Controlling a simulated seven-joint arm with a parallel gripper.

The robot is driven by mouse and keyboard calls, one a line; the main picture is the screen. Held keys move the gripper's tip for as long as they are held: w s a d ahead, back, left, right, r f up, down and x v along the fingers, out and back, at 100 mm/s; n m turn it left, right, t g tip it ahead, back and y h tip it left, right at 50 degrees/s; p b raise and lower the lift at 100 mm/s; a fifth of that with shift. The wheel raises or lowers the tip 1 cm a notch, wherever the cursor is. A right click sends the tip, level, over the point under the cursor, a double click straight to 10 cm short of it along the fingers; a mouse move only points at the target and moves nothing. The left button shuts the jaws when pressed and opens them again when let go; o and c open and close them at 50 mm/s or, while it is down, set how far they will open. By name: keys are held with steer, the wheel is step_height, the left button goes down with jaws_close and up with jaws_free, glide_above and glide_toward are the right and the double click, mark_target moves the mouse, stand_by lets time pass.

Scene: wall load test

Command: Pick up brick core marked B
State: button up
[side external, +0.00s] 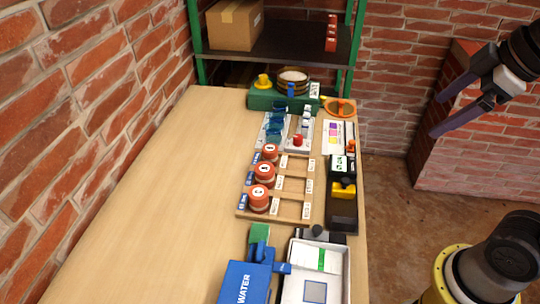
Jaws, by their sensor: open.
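Three round red-orange brick cores with white labels stand in a row on the left side of a wooden rack (290,215): a far core (271,153), a middle core (264,173) and a near core (260,197). Their letters are too small to read surely, so I cannot tell which one is marked B. My gripper (439,115) is at the upper right, open and empty. Its two dark fingers point left and down. It appears raised and well to the right of the rack, apart from all the cores.
A blue WATER container (245,283) and a white tray (337,271) are at the near end. A black and yellow tool (343,189) lies right of the rack. Behind it are small fittings and a green case (262,99). The table's left side (150,210) is bare.

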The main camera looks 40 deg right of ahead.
steer(key=w+a+r+n, duration=0.1)
steer(key=w+r+n, duration=0.35)
steer(key=w, duration=0.45)
steer(key=n+g, duration=0.6)
glide_above(270, 147)
steer(key=s, duration=0.1)
steer(key=f, duration=2.9)
steer(key=shift+a, duration=0.25)
steer(key=shift+w+d+f, duration=0.1)
steer(key=shift+w+f, duration=0.1)
steer(key=shift+f, duration=1.3)
steer(key=shift+w+d+f, duration=0.1)
steer(key=shift+w+f, duration=0.05)
steer(key=shift+f, duration=1.35)
steer(key=shift+r, duration=0.1)
jaws_close()
